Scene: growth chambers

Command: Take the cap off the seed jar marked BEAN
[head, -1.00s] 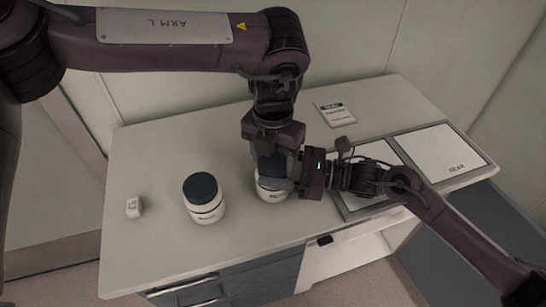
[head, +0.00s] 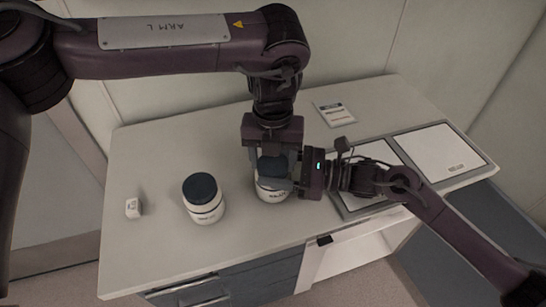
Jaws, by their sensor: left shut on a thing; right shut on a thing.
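A white seed jar (head: 268,193) with a dark blue cap (head: 273,168) stands on the bench; its label is too blurred to read surely. My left gripper (head: 273,160) comes down from above and is shut on the cap. My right gripper (head: 292,178) comes in from the right and is shut on the jar's body, hiding its right side. I cannot tell whether the cap is clear of the jar's neck. A second white jar (head: 206,212) with a dark cap (head: 200,187) stands upright to the left, untouched.
A small white block (head: 133,208) lies at the bench's left. A printed card (head: 335,114) lies at the back. Two pale panels in grey frames, one at the right (head: 440,151), are set in the bench top. The bench's (head: 150,160) left part is mostly clear.

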